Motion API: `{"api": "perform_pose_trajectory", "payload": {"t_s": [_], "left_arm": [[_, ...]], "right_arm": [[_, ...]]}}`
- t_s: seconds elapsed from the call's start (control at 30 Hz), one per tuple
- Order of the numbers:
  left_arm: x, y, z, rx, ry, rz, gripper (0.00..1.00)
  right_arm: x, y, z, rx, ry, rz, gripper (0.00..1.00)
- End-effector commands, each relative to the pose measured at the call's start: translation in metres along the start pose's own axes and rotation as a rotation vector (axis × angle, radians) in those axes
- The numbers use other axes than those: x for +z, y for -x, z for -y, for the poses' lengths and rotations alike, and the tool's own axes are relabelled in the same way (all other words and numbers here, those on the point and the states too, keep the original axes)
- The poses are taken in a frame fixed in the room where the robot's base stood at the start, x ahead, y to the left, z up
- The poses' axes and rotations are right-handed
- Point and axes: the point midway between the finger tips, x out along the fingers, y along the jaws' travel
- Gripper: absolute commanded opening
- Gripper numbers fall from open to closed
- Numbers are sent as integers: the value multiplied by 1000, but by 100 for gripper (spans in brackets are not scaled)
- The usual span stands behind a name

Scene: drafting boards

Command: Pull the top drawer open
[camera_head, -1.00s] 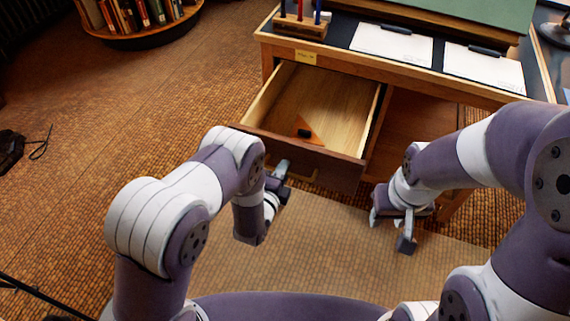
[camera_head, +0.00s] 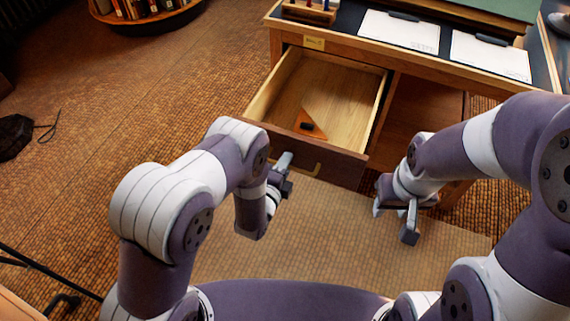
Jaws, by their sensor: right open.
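The top drawer (camera_head: 346,97) stands well open under the desk top, its wooden inside showing. Its dark front panel (camera_head: 340,162) carries a brass handle (camera_head: 313,171). My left gripper (camera_head: 284,170) is at the left part of this handle, close against the front. Its own wrist and the angle hide whether the jaws are closed round the handle. My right gripper (camera_head: 395,212) is open and empty, below and right of the drawer front, apart from it.
Clipboards (camera_head: 398,32) and a pen block (camera_head: 310,11) stand on the desk. A bookshelf (camera_head: 150,20) is far left.

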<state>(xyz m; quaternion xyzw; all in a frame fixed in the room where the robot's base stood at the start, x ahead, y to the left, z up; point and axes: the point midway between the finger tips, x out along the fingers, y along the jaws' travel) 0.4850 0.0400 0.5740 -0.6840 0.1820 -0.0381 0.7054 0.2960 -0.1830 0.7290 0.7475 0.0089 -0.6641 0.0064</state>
Motion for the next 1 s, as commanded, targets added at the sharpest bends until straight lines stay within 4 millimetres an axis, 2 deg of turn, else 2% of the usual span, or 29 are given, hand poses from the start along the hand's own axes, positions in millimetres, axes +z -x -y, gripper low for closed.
{"api": "perform_pose_trajectory", "payload": {"t_s": [0.13,0.23,0.5,0.7,0.8,1.0], "left_arm": [[0,1,0,0,0,0,29],[0,12,3,3,0,0,29],[0,84,5,6,-1,-1,29],[0,120,1,2,0,0,29],[0,126,1,0,0,0,29],[0,127,0,0,0,0,29]], "right_arm": [[0,1,0,0,0,0,43],[-1,9,0,0,0,0,43],[-5,41,0,0,0,0,43],[-6,49,0,0,0,0,43],[-6,50,0,0,0,0,43],[-6,49,0,0,0,0,43]]}}
